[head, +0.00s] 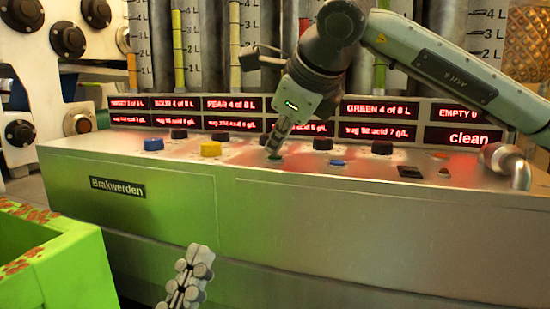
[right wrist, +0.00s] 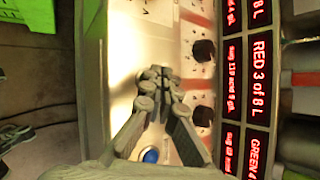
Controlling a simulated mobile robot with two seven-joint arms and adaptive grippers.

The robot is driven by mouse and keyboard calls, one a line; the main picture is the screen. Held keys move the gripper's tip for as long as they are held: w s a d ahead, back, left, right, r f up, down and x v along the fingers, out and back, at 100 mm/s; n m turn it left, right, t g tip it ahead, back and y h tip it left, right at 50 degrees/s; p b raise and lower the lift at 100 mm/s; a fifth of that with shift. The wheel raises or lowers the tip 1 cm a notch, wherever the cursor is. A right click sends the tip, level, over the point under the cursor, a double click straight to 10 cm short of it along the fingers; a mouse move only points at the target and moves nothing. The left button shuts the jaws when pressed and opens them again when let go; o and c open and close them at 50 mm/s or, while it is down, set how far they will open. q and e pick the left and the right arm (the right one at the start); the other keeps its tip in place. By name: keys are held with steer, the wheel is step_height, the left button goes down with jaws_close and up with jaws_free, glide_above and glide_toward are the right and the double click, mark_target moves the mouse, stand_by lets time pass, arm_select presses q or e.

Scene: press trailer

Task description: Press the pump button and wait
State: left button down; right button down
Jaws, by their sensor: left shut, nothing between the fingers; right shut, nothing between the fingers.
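The press console (head: 160,185) has a sloping top with coloured buttons and black knobs; no label reading "pump" is legible. My right gripper (head: 276,146) is shut and empty, pointing down at a small green button (head: 274,156) on the console top. Its tips appear to be on or just above the button; I cannot tell if it is pressed in. In the right wrist view the shut fingers (right wrist: 156,76) hide the spot beneath them. My left gripper (head: 187,280) is shut and empty, low in front of the console.
A blue button (head: 153,144) and a yellow button (head: 210,149) lie left; another blue button (head: 338,163) lies right of the right gripper. Black knobs (head: 382,148) stand behind. Red-lit displays (head: 379,110) line the back. A metal spout (head: 512,165) is right, a green bin (head: 75,270) left.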

mark_target(277, 158)
steer(key=shift+f, duration=0.25)
steer(key=shift+r, duration=0.1)
stand_by(0.5)
steer(key=shift+r, duration=0.7)
steer(key=shift+r, duration=0.1)
steer(key=shift+r+p, duration=1.65)
steer(key=shift+r, duration=0.8)
